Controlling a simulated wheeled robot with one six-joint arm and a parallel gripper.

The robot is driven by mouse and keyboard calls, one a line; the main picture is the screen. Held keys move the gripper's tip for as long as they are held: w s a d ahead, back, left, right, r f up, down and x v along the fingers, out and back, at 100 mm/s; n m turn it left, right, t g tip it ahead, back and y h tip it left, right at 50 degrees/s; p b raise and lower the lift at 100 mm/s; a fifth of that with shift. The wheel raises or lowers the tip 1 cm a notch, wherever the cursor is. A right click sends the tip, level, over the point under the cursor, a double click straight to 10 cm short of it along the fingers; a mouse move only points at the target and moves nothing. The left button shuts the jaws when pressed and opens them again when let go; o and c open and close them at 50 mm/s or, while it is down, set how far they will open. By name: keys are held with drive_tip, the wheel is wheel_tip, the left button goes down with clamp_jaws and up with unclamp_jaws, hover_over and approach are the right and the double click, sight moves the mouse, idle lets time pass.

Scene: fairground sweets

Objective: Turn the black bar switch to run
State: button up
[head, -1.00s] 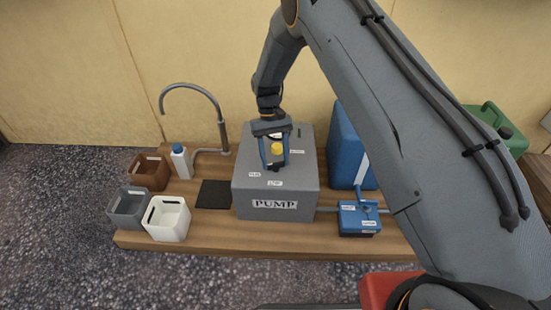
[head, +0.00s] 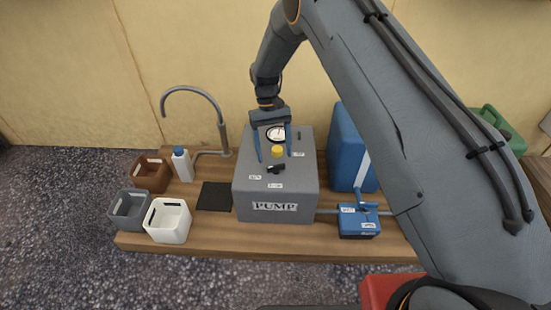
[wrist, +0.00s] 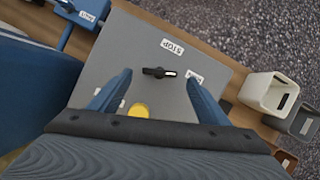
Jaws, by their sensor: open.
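The grey pump box (head: 250,208) stands on the wooden bench. The black bar switch (head: 275,169) is on its top, near the front. In the wrist view the bar switch (wrist: 153,72) lies crosswise, its white-marked end pointing right at a label (wrist: 195,76) partly hidden by a finger. The STOP label (wrist: 172,47) is off to one side of the bar. The label that the bar points at is too small to read. My gripper (head: 274,157) is open and empty above the box top, its fingers apart on either side, clear of the switch.
A yellow button (head: 277,151) and a round gauge (head: 276,134) sit behind the switch. A blue valve block (head: 358,222) and blue tank (head: 345,150) stand right. A white bottle (head: 181,165) and several small bins, one white (head: 168,222), stand left.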

drive_tip(key=shift+v, duration=1.9)
drive_tip(key=s+a+r+n+t, duration=0.1)
drive_tip(key=s+a+r, duration=0.2)
drive_tip(key=s+r, duration=0.45)
drive_tip(key=s+a+r+n+t, duration=0.1)
drive_tip(key=s+a+r, duration=0.1)
drive_tip(key=s+r, duration=0.6)
drive_tip(key=s+d+r+n+t+y, duration=0.1)
drive_tip(key=s+d+r, duration=0.15)
drive_tip(key=s, duration=0.85)
drive_tip(key=s+d+r+n+t+y, duration=0.1)
drive_tip(key=s+d, duration=0.2)
drive_tip(key=s, duration=0.8)
drive_tip(key=d+r+m+p, duration=0.3)
drive_tip(key=d+r+p, duration=0.7)
drive_tip(key=r+p, duration=0.3)
drive_tip(key=d+r+m+p, duration=0.4)
drive_tip(key=d+r+p, duration=0.6)
drive_tip(key=r+p, duration=0.4)
drive_tip(key=shift+w+d+m+h+p, duration=0.2)
drive_tip(key=shift+d+m+h+p, duration=0.15)
drive_tip(key=shift+p, duration=0.6)
